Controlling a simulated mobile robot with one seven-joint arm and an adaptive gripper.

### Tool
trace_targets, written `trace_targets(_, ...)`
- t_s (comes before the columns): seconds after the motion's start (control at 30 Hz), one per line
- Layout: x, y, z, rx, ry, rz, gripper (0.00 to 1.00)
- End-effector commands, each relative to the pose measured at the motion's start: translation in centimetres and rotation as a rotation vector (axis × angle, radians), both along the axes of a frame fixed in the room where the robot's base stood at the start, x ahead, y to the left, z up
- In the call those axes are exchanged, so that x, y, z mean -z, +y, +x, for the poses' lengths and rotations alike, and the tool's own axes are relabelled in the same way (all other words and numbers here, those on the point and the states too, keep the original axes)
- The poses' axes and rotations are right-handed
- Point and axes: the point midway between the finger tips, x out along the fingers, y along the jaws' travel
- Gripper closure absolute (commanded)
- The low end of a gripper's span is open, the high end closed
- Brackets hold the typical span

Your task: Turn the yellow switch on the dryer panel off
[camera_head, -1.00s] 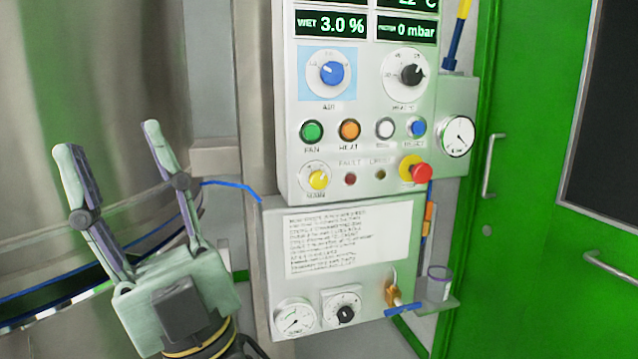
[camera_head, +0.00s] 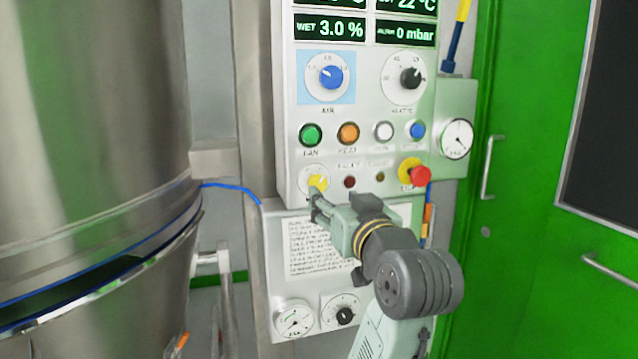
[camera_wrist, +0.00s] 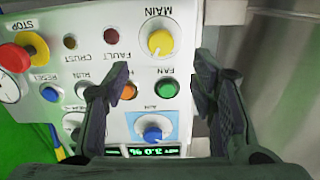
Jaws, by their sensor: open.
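The yellow switch (camera_head: 317,183) is a round knob on a white dial at the lower left of the dryer panel (camera_head: 365,205). In the wrist view, which is upside down, the yellow switch (camera_wrist: 160,42) sits under the label MAIN, near the top centre. My gripper (camera_head: 315,200) is just in front of the panel at the yellow switch and partly covers its dial. In the wrist view my gripper (camera_wrist: 160,82) is open, with one finger on each side of the picture and nothing between them. The switch appears beyond the fingertips; contact is not visible.
A red stop button (camera_head: 420,175) is to the right on the same panel. Green (camera_head: 311,134) and orange (camera_head: 348,133) buttons sit above the switch. A lower box (camera_head: 268,270) with a text sheet and gauges is below. A steel vessel (camera_head: 95,120) stands at the left.

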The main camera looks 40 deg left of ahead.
Motion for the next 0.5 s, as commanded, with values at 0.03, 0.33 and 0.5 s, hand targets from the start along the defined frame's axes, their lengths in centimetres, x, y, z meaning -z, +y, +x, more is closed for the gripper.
trace_targets(0.03,0.0,0.6,0.4,-0.002,0.003,-0.002,0.49)
trace_targets(0.33,-0.1,5.1,3.8,-0.003,0.003,-0.002,0.49)
trace_targets(0.5,-0.1,7.0,5.3,-0.002,0.001,-0.001,0.49)
